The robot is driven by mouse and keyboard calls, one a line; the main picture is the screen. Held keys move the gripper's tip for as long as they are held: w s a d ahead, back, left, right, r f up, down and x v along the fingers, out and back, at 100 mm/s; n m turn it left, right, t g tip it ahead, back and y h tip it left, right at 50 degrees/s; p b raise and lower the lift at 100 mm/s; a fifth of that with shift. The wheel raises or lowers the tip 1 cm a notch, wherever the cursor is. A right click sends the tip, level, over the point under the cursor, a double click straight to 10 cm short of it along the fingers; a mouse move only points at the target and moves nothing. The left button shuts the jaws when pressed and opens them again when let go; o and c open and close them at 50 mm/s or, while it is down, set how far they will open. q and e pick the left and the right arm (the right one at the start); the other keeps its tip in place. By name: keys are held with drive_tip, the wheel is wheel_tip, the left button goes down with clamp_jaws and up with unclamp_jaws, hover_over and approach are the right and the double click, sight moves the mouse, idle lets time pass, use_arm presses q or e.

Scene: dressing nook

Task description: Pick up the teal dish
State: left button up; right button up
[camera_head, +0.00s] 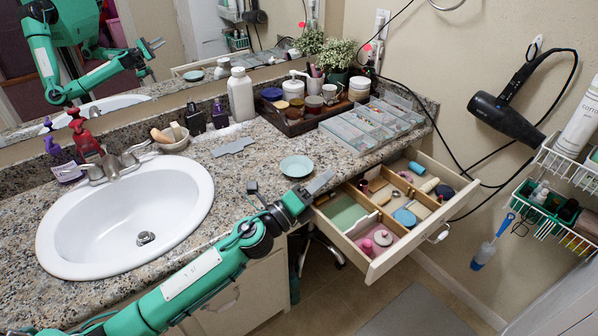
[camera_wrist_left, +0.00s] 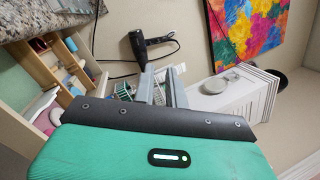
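The teal dish (camera_head: 297,166) is a small, shallow round dish. It lies flat on the granite counter (camera_head: 235,195), right of the sink and near the front edge. Nothing touches it, and the wrist view does not show it. My left gripper (camera_head: 322,182) is just right of and below the dish in the head view, near the counter's front edge and the drawer's left corner. In the left wrist view its two fingers (camera_wrist_left: 163,88) stand apart with nothing held between them. My right gripper is in neither view.
An open drawer (camera_head: 350,247) with compartments of small items juts out right of my gripper. Behind the dish stand a dark tray of jars (camera_head: 290,127) and clear organizers (camera_head: 352,130). The white sink (camera_head: 75,250) is left. A hair dryer (camera_head: 508,112) hangs on the wall.

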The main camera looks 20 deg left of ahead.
use_arm(q)
drive_tip(key=d+r+m+g+h, duration=0.2)
drive_tip(key=d+m+g+h, duration=0.3)
drive_tip(key=m, duration=0.6)
drive_tip(key=m+g+y+b, duration=0.2)
drive_tip(key=m+g+y, duration=0.3)
drive_tip(key=m+y, duration=1)
approach(285, 181)
drive_tip(key=w, duration=0.1)
drive_tip(key=w+d+f, duration=0.1)
drive_tip(key=w, duration=0.1)
drive_tip(key=shift+w+d, duration=0.1)
drive_tip(key=shift+d, duration=0.1)
drive_tip(key=x, duration=0.4)
drive_tip(key=shift+w+p, duration=0.15)
drive_tip(key=shift+p, duration=0.2)
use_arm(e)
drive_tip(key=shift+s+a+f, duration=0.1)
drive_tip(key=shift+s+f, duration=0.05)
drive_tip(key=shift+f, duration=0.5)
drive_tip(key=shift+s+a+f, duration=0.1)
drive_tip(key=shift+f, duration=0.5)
use_arm(q)
drive_tip(key=shift+c, duration=0.2)
